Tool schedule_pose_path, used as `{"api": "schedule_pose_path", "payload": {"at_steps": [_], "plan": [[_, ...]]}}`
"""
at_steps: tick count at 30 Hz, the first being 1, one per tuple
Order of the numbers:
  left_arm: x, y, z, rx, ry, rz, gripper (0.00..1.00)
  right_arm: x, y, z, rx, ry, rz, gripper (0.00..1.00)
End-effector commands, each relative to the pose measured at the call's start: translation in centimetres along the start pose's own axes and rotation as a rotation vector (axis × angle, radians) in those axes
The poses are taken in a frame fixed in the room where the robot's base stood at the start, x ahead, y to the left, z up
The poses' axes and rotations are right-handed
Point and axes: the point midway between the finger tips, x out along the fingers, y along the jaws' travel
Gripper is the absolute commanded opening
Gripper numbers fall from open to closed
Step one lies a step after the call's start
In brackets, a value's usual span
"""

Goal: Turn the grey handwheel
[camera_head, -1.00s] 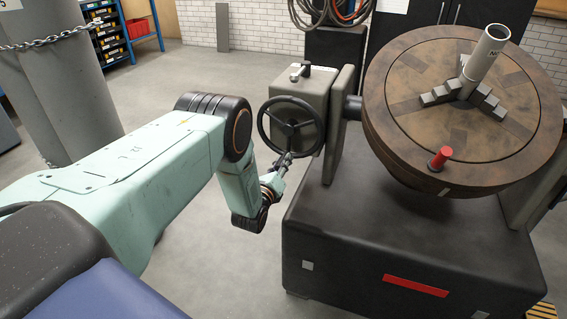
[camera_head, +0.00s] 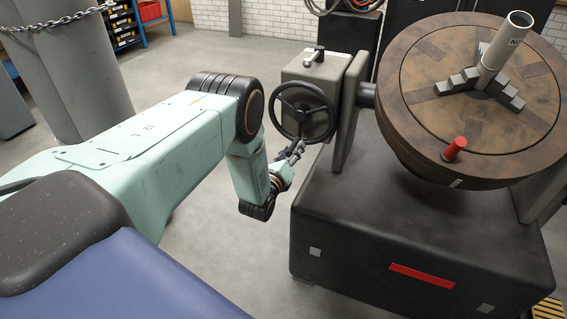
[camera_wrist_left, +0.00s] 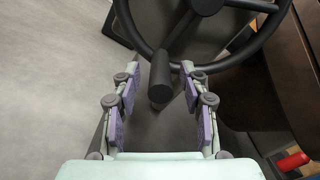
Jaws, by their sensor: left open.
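The grey handwheel (camera_head: 303,113) is a dark, spoked wheel on the front of a grey gearbox. It also shows at the top of the left wrist view (camera_wrist_left: 207,5), partly cut off by the frame. Its short cylindrical handle (camera_wrist_left: 160,80) sticks out from the lower rim towards me. My left gripper (camera_head: 296,152) is at the wheel's lower edge in the head view. In the left wrist view the gripper (camera_wrist_left: 162,72) is open, with one finger on each side of the handle and gaps between. The right gripper is not in view.
The gearbox (camera_head: 318,68) adjoins a large round tilting table (camera_head: 420,95) on a dark base (camera_head: 400,225). A red knob (camera_head: 455,149) and a grey tube (camera_head: 503,48) stand on the table. Open floor lies left of the base, with chained grey columns (camera_head: 75,75) farther left.

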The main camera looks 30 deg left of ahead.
Motion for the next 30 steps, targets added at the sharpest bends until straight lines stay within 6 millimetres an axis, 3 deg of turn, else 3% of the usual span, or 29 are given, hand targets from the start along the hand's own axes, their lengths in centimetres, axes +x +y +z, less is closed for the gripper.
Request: {"api": "schedule_pose_path", "payload": {"at_steps": [12,18,30], "plan": [[-7.4,0.1,0.0,0.000,0.003,0.003,0.44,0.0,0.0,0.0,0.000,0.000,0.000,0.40],[-10.1,0.1,0.0,0.000,0.001,0.003,0.44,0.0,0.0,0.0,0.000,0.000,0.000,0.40],[-10.9,0.0,0.0,0.001,0.000,0.001,0.44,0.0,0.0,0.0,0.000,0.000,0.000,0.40]]}}
